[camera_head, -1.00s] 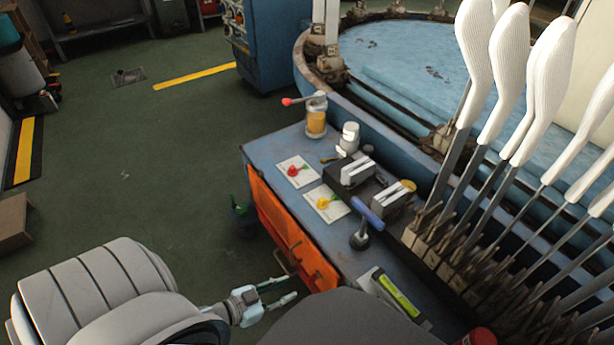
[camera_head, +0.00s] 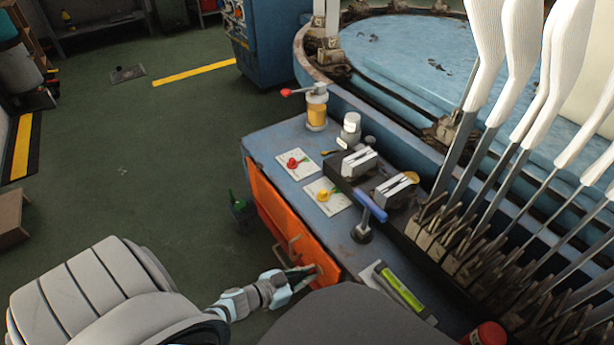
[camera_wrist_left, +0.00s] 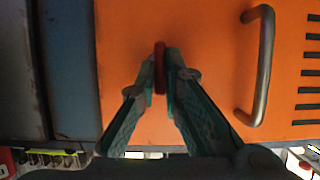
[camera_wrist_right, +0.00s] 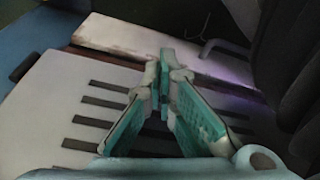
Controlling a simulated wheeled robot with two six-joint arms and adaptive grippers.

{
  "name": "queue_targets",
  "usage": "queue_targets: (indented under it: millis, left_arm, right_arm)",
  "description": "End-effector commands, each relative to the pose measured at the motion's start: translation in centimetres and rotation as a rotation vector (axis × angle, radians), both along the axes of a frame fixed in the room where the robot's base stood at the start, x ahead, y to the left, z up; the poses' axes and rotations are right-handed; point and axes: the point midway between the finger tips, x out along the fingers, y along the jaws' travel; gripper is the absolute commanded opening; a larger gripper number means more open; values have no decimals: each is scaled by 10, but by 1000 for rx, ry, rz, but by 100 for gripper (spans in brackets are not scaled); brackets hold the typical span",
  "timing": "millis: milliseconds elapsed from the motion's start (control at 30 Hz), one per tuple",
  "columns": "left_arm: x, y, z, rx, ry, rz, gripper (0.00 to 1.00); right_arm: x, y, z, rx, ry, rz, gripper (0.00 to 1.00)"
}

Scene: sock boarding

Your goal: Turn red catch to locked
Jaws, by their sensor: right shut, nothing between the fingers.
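The red catch (camera_wrist_left: 160,70) is a small upright red bar on the orange cabinet door in the left wrist view. My left gripper (camera_wrist_left: 160,60) has its fingertips on both sides of the bar, with no clear gap, and looks shut on it. In the head view, my left gripper (camera_head: 308,274) is at the front of the orange door (camera_head: 270,205), and its fingers largely hide the catch. My right gripper (camera_wrist_right: 165,65) is shut and empty in the right wrist view, over a pale slotted panel. It does not show in the head view.
A bar handle (camera_wrist_left: 262,65) stands out from the door near the left gripper. White sock forms stand at right.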

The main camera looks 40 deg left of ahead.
Motion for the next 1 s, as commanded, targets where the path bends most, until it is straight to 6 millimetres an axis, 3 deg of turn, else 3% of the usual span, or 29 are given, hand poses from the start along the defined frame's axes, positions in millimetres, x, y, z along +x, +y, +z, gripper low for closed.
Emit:
queue_targets:
  millis: [367,633,867,1000]
  left_arm:
    - [0,0,0,30,-10,2,0]
    - [0,-1,-1,160,-50,2,0]
    - [0,-3,-3,349,-108,3,0]
    - [-1,-4,-5,474,-146,4,0]
  right_arm:
    - [0,0,0,0,1,0,0]
    - [1,0,0,-1,3,2,0]
    - [3,3,23,-5,12,21,0]
    - [2,6,45,-11,24,39,0]
